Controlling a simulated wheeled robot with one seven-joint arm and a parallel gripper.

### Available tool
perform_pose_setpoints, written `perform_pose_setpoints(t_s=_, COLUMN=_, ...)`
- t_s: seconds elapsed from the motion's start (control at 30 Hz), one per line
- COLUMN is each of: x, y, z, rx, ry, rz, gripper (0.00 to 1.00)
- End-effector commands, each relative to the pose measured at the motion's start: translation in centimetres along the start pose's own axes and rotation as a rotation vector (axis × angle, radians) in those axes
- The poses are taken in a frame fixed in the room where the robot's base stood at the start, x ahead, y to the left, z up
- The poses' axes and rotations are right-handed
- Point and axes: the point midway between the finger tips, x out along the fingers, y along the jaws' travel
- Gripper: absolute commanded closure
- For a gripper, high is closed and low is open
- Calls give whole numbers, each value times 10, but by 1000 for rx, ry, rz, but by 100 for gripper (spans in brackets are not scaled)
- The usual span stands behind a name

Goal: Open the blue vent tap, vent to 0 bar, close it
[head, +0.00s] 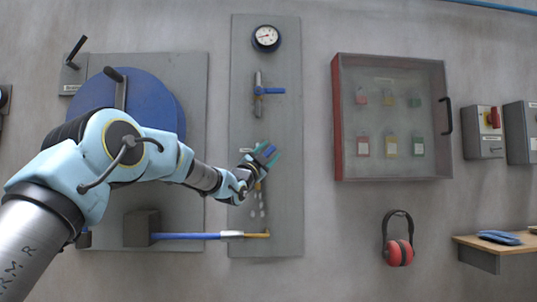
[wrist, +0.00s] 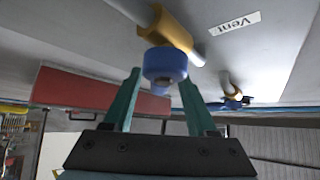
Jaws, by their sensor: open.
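The blue vent tap (wrist: 165,63) has a brass body (wrist: 168,34) on a grey pipe, beside a "Vent" label (wrist: 234,24) in the wrist view. My gripper (wrist: 160,80) is open, with its green fingers on either side of the blue handle; I cannot tell whether they touch it. In the head view my gripper (head: 271,156) is at the middle panel (head: 283,210) and largely hides the tap. A round pressure gauge (head: 265,38) is at the panel top; its needle points roughly left, but the numbers are too small to read.
A blue-handled valve (head: 270,91) sits above my gripper on the panel. A red-sided padlock cabinet (head: 337,120) is to the right, with red ear defenders (head: 398,252) below. Wall between panel and cabinet is bare.

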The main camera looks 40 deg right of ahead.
Motion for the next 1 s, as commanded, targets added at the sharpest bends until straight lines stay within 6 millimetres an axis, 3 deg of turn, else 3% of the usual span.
perform_pose_setpoints(t_s=0.23, x=-18, y=1, z=0, rx=0, ry=0, rz=1, gripper=43)
perform_pose_setpoints(t_s=0.7, x=-98, y=1, z=1, rx=1, ry=-1, rz=1, gripper=43)
perform_pose_setpoints(t_s=1.0, x=-109, y=0, z=0, rx=0, ry=0, rz=0, gripper=43)
